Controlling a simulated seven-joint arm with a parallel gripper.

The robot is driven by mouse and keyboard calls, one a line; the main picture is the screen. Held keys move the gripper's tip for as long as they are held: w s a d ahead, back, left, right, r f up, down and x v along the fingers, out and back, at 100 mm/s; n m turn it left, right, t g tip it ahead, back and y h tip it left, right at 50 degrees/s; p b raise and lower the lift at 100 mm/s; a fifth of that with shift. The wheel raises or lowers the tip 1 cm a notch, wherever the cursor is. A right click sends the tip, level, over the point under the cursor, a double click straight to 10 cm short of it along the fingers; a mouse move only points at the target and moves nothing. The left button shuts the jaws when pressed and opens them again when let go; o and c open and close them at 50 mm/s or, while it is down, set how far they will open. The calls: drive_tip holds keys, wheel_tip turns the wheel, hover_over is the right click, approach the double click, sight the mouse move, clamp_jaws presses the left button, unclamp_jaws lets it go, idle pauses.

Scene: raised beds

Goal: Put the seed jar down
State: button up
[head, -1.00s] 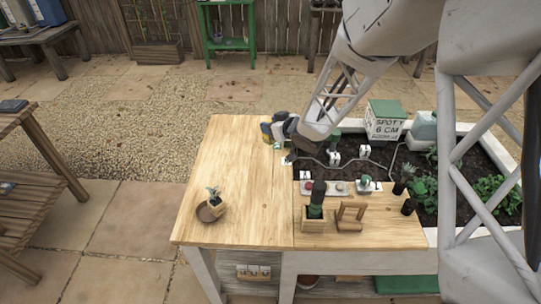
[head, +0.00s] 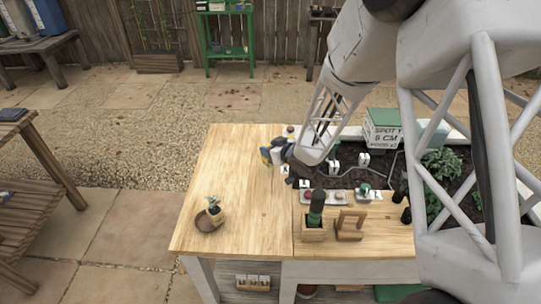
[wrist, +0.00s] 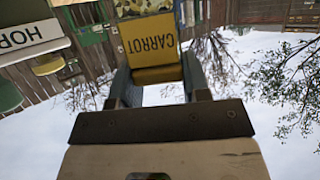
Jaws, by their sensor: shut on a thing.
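My gripper (head: 272,156) is over the wooden tabletop (head: 225,170), near the left edge of the soil bed. It is shut on a yellow thing marked CARROT, which I take to be the seed jar (head: 265,155). In the wrist view the jar (wrist: 152,48) sits between the two grey-blue fingers of the gripper (wrist: 157,80), its lettering upside down. Its other end is cut off at the top of that view. In the head view most of the jar is hidden by the fingers. I cannot tell whether it touches the tabletop.
A small dark-lidded item (head: 290,130) stands just behind the gripper. A plant pot on a saucer (head: 207,222) is at the front left. A wooden box with a dark bottle (head: 314,232), a wooden stand (head: 350,224) and a pale tray (head: 320,199) are to the right. The left tabletop is mostly clear.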

drive_tip(key=shift+f, duration=1.45)
drive_tip(key=shift+f, duration=0.15)
drive_tip(key=o, duration=1)
drive_tip(key=shift+c, duration=0.2)
drive_tip(key=shift+s+d+r, duration=0.25)
drive_tip(key=shift+r, duration=0.1)
drive_tip(key=v, duration=1.1)
drive_tip(key=shift+d+r, duration=0.1)
drive_tip(key=shift+r, duration=0.05)
